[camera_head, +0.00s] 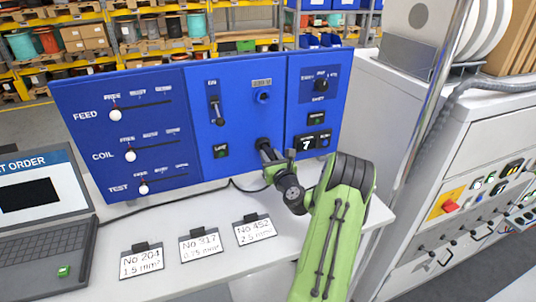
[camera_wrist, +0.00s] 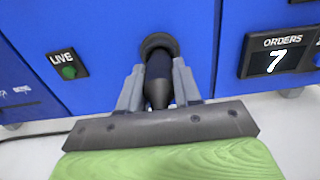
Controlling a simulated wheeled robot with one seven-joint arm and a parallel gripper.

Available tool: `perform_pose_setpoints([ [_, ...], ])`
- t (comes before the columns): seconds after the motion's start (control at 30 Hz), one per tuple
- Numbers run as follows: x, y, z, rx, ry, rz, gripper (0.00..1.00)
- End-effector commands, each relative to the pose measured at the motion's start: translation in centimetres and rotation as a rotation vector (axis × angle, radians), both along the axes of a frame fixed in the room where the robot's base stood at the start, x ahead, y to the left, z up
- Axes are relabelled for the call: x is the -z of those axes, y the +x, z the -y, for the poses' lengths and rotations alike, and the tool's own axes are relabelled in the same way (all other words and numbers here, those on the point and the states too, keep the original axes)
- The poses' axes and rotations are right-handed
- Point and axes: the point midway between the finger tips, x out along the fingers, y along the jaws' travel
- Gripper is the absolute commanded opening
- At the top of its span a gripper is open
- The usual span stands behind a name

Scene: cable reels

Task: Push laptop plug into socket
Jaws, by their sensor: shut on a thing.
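The laptop plug (camera_wrist: 158,88) is a dark, tapered piece between the two grey fingers of my gripper (camera_wrist: 158,92). My gripper is shut on it, and in the head view my gripper (camera_head: 268,153) is at the lower middle of the blue panel (camera_head: 170,80). The socket (camera_wrist: 158,42) shows as a dark round ring on the panel. The plug's front end is at this ring, in line with it; I cannot tell how deep it sits. In the head view the plug is mostly hidden by my gripper. The laptop (camera_head: 45,205) stands open at the left.
A black cable (camera_head: 150,203) runs from the laptop along the white table (camera_head: 205,275). A grey machine (camera_head: 455,150) with a metal post stands close at the right.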

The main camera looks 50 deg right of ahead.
Motion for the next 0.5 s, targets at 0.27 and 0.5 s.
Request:
perform_pose_setpoints([
  [0.27, 0.2, -0.8, -0.4, 0.001, 0.001, -0.001, 0.00],
  [0.5, 0.2, -1.3, -0.8, 0.000, 0.001, -0.001, 0.00],
])
